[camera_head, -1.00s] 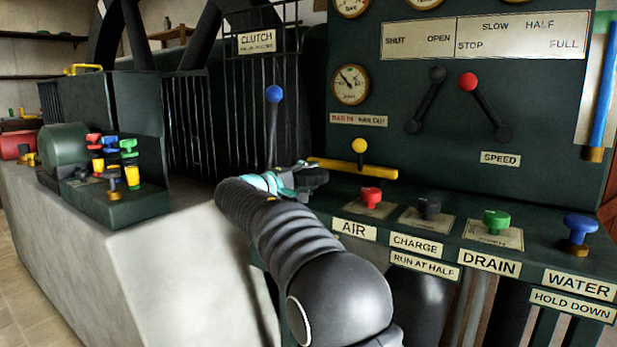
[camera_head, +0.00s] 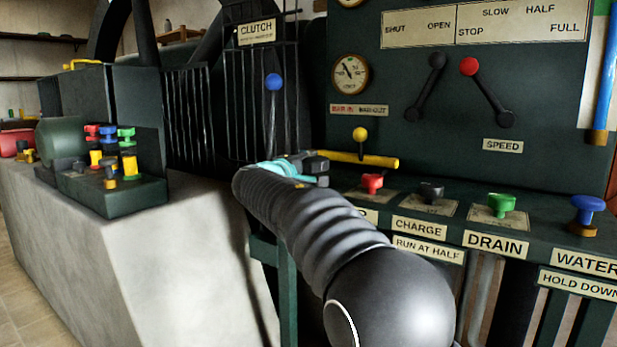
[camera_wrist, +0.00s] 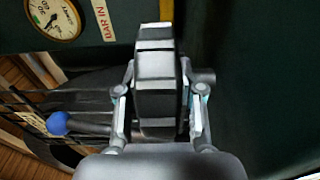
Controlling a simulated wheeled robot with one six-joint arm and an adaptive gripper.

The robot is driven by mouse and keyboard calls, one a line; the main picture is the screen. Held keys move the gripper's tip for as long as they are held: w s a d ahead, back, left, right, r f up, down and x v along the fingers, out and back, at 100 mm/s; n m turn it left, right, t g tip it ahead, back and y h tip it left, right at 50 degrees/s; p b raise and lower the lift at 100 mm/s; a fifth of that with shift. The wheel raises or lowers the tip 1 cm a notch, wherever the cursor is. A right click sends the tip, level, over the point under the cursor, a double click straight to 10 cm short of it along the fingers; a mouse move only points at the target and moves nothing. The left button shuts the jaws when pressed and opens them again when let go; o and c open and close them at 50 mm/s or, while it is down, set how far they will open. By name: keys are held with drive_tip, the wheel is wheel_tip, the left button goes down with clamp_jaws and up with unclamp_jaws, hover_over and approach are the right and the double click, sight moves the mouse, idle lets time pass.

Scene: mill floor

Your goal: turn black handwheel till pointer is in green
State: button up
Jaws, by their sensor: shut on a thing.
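The black handwheel (camera_head: 432,192) sits on the sloping front panel above the CHARGE label, with no gripper on it. My gripper (camera_head: 308,168) is left of it and apart from it, by the end of a yellow bar (camera_head: 375,160). In the wrist view my gripper (camera_wrist: 160,100) is shut on a dark blocky thing; I cannot tell what it is. The round gauge (camera_head: 349,74) on the upright panel has its pointer up and left. The gauge also shows in the wrist view (camera_wrist: 53,18).
Red (camera_head: 372,183), green (camera_head: 496,204) and blue (camera_head: 587,208) handwheels share the front panel. A blue-knobbed lever (camera_head: 273,83) stands before the black grille. Two levers, black-knobbed (camera_head: 437,61) and red-knobbed (camera_head: 469,67), are above. A concrete block (camera_head: 185,250) is at left.

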drive_tip(key=n+y, duration=0.1)
drive_tip(key=y, duration=0.1)
drive_tip(key=n+t+y, duration=0.1)
drive_tip(key=n+y, duration=0.1)
drive_tip(key=shift+d+t+b, duration=0.15)
drive_tip(key=shift+t+b, duration=0.15)
drive_tip(key=shift+n+t+y, duration=0.3)
drive_tip(key=shift+n+y, duration=0.9)
drive_tip(key=shift+y, duration=0.9)
drive_tip(key=shift+n+y, duration=0.5)
drive_tip(key=shift+y, duration=0.3)
drive_tip(key=o, duration=0.9)
drive_tip(key=shift+a, duration=0.2)
drive_tip(key=s, duration=1.2)
drive_tip(key=shift+d, duration=0.35)
